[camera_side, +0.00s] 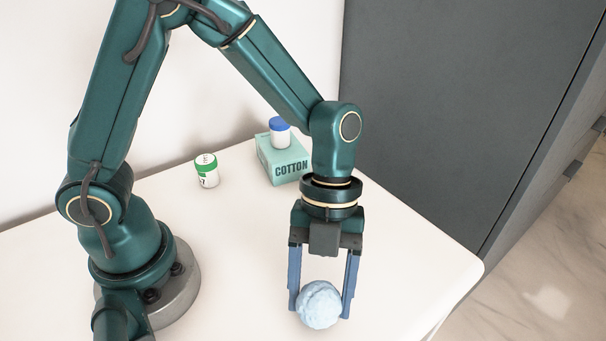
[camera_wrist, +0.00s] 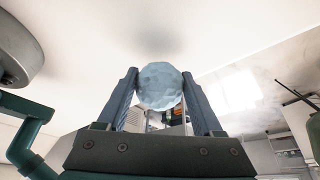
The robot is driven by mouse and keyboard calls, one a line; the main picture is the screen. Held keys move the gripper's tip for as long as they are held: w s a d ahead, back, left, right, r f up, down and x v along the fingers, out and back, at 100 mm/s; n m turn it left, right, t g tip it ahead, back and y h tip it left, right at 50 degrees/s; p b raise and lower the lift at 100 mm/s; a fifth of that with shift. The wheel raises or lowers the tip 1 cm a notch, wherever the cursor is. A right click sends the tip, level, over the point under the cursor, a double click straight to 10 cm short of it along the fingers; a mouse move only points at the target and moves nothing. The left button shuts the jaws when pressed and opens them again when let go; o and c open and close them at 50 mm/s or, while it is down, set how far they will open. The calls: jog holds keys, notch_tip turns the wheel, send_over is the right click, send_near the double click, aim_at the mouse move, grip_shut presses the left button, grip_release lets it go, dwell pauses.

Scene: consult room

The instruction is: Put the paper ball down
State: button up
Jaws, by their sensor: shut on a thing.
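The paper ball (camera_side: 319,305) is pale blue, round and crumpled. My gripper (camera_side: 320,303) points down, with its two blue fingers shut on the ball's sides. In the wrist view the ball (camera_wrist: 160,87) sits between the fingertips of my gripper (camera_wrist: 160,92). The ball is over the white table (camera_side: 240,270), towards the front. I cannot tell whether its underside touches the tabletop.
A teal cotton box (camera_side: 284,164) stands on the table behind my gripper, with a blue-capped white bottle (camera_side: 280,133) on top. A green-capped jar (camera_side: 207,171) stands to its left. The table's right edge (camera_side: 465,283) is rounded. Bare tabletop surrounds the ball.

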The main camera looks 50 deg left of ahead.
aim_at(319, 305)
jog(key=shift+f, duration=1.45)
jog(key=shift+a+f, duration=0.1)
jog(key=o, duration=1.4)
jog(key=v, duration=1.1)
jog(key=shift+s+a+r+n+t+y, duration=0.7)
jog(key=shift+a+n+t, duration=0.95)
jog(key=shift+n, duration=2.85)
jog(key=shift+s+a+r+n+t+y, duration=0.35)
jog(key=shift+s+a+r+n+t, duration=1.3)
jog(key=shift+n, duration=2.85)
jog(key=shift+s+a+r+n+t+y, duration=0.1)
jog(key=shift+s+a+n+t+y, duration=0.7)
jog(key=shift+a+n, duration=2.6)
